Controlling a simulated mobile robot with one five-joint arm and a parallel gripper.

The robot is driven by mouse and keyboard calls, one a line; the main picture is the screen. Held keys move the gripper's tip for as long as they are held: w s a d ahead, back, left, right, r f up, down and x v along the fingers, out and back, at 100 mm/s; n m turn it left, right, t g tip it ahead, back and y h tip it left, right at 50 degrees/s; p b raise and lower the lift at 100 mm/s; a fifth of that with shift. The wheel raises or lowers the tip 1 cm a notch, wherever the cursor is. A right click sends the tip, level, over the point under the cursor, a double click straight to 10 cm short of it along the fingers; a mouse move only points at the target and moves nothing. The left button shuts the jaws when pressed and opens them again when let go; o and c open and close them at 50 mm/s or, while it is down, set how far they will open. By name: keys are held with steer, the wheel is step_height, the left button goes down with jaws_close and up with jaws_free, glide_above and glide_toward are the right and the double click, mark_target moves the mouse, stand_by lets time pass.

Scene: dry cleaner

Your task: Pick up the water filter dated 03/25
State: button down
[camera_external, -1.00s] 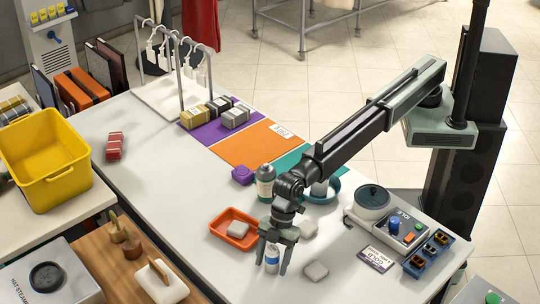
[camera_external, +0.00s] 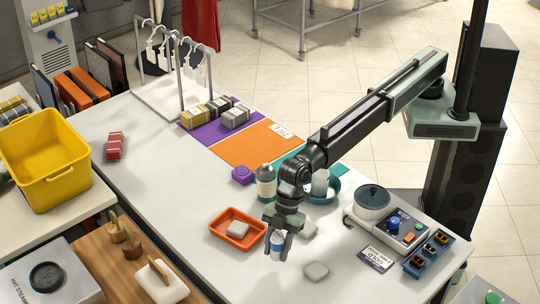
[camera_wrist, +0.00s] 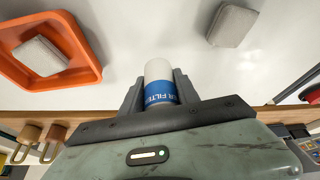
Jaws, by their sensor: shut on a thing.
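A small white cylinder with a blue band, the water filter (camera_external: 277,241), is between the fingers of my gripper (camera_external: 278,247). In the wrist view the filter (camera_wrist: 158,72) shows its white top and a blue label reading part of "FILTER". No date is legible on it. My gripper (camera_wrist: 160,92) is shut on the filter, one finger on each side. The filter seems held upright just above the white counter. Its lower part is hidden in the wrist view.
An orange tray (camera_external: 216,230) with a pale block in it lies left of my gripper. A wooden board (camera_external: 88,243) is at the left.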

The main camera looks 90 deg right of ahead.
steer(key=s+d, duration=0.6)
steer(key=d, duration=0.1)
steer(key=s+d+r+p, duration=0.1)
steer(key=s+d, duration=0.2)
steer(key=shift+d+r, duration=0.1)
steer(key=shift+d, duration=0.25)
